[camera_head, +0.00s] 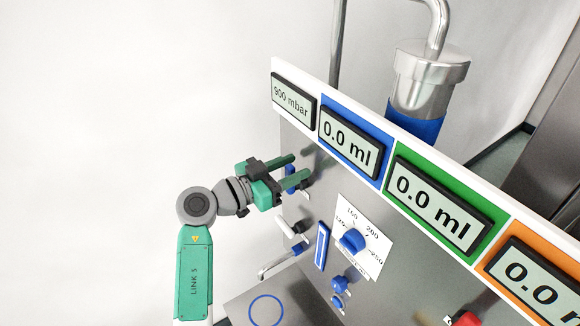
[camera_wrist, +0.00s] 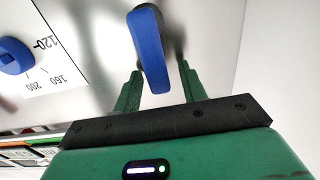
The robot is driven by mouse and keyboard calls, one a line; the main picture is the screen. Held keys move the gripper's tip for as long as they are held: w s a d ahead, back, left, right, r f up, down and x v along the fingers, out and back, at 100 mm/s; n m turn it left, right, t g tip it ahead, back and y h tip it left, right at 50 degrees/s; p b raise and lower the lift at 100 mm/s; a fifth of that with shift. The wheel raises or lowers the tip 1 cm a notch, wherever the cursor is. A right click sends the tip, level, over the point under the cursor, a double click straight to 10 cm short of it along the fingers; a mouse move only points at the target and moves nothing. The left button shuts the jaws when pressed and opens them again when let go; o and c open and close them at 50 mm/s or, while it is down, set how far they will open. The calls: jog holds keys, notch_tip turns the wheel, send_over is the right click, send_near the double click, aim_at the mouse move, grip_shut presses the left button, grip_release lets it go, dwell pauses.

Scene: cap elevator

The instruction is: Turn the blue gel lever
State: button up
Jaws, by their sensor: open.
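A blue lever (camera_wrist: 150,50) stands out from the steel panel and lies between the two fingers of my gripper (camera_wrist: 160,72) in the wrist view. Clear space shows on both sides of it, so my fingers look apart from it. In the head view my green gripper (camera_head: 301,167) reaches to the panel below the blue-framed display, fingers open. Only a small blue part of the lever (camera_head: 291,170) shows there, the rest hidden by the fingers. Whether the fingertips touch the panel I cannot tell.
A white and metal handle (camera_head: 290,232) juts out below my gripper. Displays (camera_head: 350,142) line the top edge. The left side is free.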

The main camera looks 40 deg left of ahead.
grip_shut()
jog(key=shift+a+f+n, duration=0.1)
jog(key=shift+a+n, duration=0.05)
jog(key=shift+n, duration=0.15)
jog(key=n, duration=0.1)
jog(key=a+n+b, duration=0.1)
jog(key=n+b, duration=0.1)
jog(key=shift+w+a+f+n, duration=0.2)
jog(key=shift+w+a+n, duration=0.05)
jog(key=shift+a+n, duration=0.1)
jog(key=a+f+n, duration=0.3)
jog(key=f+n, duration=0.2)
jog(key=n, duration=0.8)
jog(key=shift+w+a+n, duration=0.25)
jog(key=shift+w+n, duration=0.1)
jog(key=shift+w, duration=0.05)
jog(key=shift+f, duration=0.1)
